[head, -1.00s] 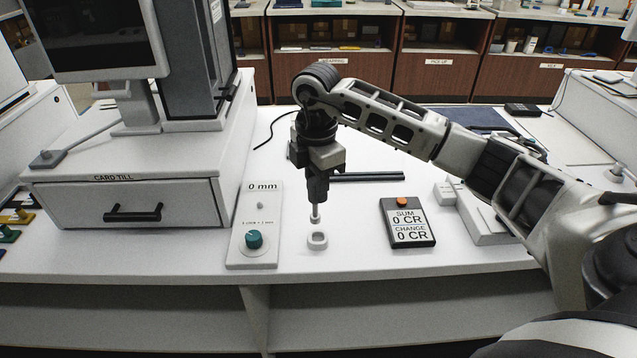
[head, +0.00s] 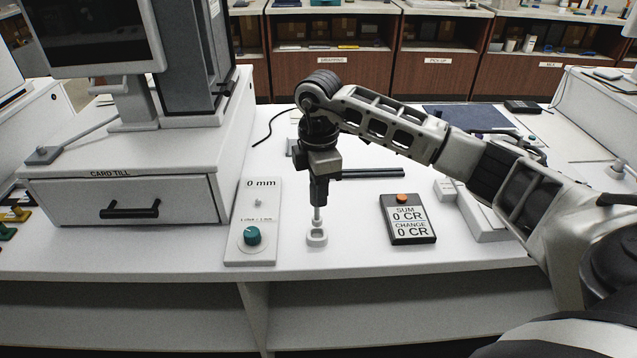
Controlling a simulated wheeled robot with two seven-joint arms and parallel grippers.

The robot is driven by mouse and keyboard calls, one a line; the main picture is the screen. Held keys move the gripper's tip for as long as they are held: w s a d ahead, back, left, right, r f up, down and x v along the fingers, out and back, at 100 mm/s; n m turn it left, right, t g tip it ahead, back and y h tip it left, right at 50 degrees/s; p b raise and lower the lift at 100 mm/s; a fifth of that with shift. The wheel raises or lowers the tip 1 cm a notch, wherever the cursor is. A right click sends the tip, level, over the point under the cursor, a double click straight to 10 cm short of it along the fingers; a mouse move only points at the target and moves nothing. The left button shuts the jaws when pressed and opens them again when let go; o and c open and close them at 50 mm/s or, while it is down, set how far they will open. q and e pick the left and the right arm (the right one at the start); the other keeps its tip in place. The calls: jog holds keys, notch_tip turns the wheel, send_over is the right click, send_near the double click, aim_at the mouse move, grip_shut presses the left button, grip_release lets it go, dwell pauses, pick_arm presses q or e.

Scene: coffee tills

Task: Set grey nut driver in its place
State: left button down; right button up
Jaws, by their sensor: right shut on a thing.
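My right gripper (head: 318,200) points straight down over the counter and is shut on the grey nut driver (head: 317,214). Only the lower shaft and tip of the driver show; its upper part is hidden in the jaws. The driver is upright. Its tip meets a small pale ring-shaped holder (head: 316,239) on the counter. I cannot tell how deep the tip sits in the holder. My left gripper is not in view.
A white panel with a teal knob (head: 252,236) reading 0 mm lies left of the holder. A dark SUM/CHANGE display (head: 408,219) lies to the right. The card till drawer (head: 130,205) is at left. A dark bar (head: 373,173) lies behind. The counter front is clear.

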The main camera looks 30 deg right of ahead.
jog(key=shift+f, duration=0.7)
jog(key=shift+f+b, duration=0.3)
jog(key=shift+b, duration=0.05)
jog(key=shift+f, duration=0.15)
pick_arm(q)
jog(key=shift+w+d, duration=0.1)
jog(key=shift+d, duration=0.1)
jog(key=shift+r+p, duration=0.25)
jog(key=shift+p, duration=0.05)
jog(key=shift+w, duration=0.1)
pick_arm(e)
jog(key=shift+f, duration=0.1)
jog(key=shift+f+b, duration=0.55)
jog(key=shift+f, duration=0.1)
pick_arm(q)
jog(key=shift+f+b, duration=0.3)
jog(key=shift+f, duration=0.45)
pick_arm(e)
jog(key=shift+f, duration=0.45)
